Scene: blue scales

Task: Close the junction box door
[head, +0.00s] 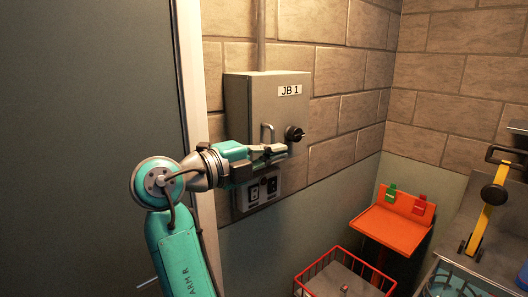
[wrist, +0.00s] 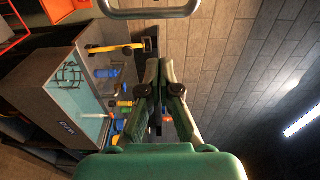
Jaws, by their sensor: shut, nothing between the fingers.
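The grey junction box (head: 240,105) labelled JB 1 hangs on the brick wall in the head view. Its door (head: 278,110) looks flush with the box front; a small gap cannot be ruled out. The door has a metal handle (head: 267,131) and a black knob (head: 294,133). My gripper (head: 283,152) is in front of the door's lower part, just below the handle and knob, and hides the lower edge. Contact with the door cannot be told. In the wrist view, a grey metal handle (wrist: 150,13) crosses the top, and my gripper's fingers (wrist: 160,65) are together and empty.
A switch and socket unit (head: 263,190) sits below the box. A dark door panel (head: 90,120) with a pale frame stands at left. An orange shelf (head: 395,225), a red wire basket (head: 345,280) and a metal bench (head: 490,215) are at lower right.

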